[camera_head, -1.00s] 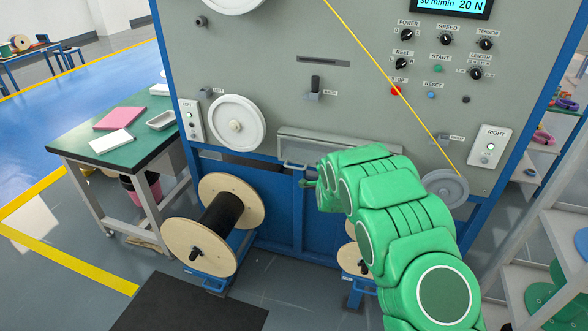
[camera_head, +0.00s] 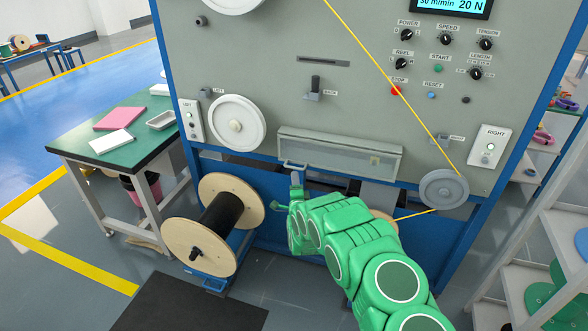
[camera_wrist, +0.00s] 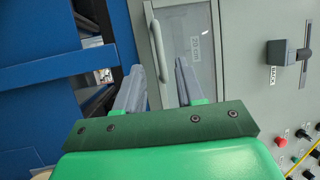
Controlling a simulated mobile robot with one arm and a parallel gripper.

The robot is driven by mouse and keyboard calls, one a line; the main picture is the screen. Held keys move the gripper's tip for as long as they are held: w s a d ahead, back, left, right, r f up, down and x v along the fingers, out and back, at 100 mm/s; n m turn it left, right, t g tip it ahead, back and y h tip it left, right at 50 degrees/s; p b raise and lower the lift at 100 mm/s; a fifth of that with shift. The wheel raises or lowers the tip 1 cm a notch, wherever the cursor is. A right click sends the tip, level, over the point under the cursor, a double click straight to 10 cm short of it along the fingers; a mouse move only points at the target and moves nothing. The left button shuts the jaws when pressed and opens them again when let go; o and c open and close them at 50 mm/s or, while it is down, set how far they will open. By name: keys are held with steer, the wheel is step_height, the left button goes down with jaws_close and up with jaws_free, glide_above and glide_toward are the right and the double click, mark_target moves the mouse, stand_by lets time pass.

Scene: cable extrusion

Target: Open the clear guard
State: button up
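The clear guard (camera_head: 345,152) is a long see-through panel low on the grey machine front, and it looks closed. Its blue-grey bar handle (camera_head: 294,165) is at the guard's lower left corner. In the wrist view the guard (camera_wrist: 192,45) shows a small label, and the handle (camera_wrist: 157,50) stands ahead, between the finger lines. My gripper (camera_head: 297,180) is just below the handle in the head view. In the wrist view my gripper (camera_wrist: 159,72) is open, with a finger on either side of the handle. Whether either finger touches it I cannot tell.
A black-wound wooden spool (camera_head: 222,218) stands left of my arm, partly in front of the machine. A yellow cable (camera_head: 380,75) runs down to a grey pulley (camera_head: 444,188) at right. A green-topped table (camera_head: 70,140) is at left.

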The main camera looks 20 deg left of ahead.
mark_target(294, 168)
steer(key=shift+x, duration=3.7)
jaws_close()
